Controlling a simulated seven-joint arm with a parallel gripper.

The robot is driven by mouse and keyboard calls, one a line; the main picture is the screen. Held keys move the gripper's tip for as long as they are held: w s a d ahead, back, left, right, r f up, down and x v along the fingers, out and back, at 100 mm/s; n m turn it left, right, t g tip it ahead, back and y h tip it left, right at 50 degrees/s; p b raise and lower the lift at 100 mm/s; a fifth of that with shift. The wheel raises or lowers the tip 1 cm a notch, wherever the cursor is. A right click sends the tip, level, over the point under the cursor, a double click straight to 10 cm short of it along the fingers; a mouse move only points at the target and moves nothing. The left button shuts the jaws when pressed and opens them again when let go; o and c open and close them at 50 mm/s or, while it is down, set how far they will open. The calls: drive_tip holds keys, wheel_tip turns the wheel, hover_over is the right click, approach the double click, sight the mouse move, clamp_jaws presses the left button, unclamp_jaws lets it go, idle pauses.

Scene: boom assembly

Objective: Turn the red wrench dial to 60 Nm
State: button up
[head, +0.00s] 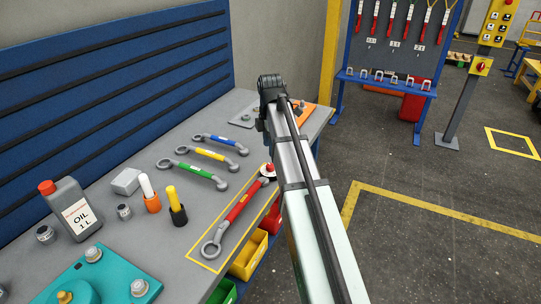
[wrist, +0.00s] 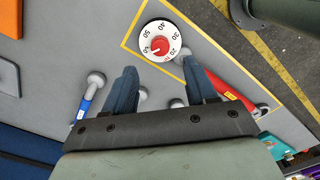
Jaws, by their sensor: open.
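The red wrench (head: 240,207) lies on the grey bench inside a yellow outline, and its red handle also shows at the right in the wrist view (wrist: 228,82). Its round white dial (wrist: 176,38) with black numbers and a red centre knob (wrist: 160,46) faces up near the top middle of the wrist view. The numbers are small, and I cannot tell the setting surely. In the head view the dial (head: 268,169) sits partly beside my arm. My gripper (wrist: 160,82) is open and empty, its two blue-grey fingers apart, with the dial ahead of the gap between them, not gripped.
Blue (head: 220,141), yellow (head: 209,153) and green (head: 192,172) wrenches lie farther back on the bench. An oil bottle (head: 75,210), markers and a teal housing (head: 105,278) stand at the left. Yellow (head: 249,257) and red bins hang below the bench's front edge.

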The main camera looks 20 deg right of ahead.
drive_tip(key=shift+r, duration=2.95)
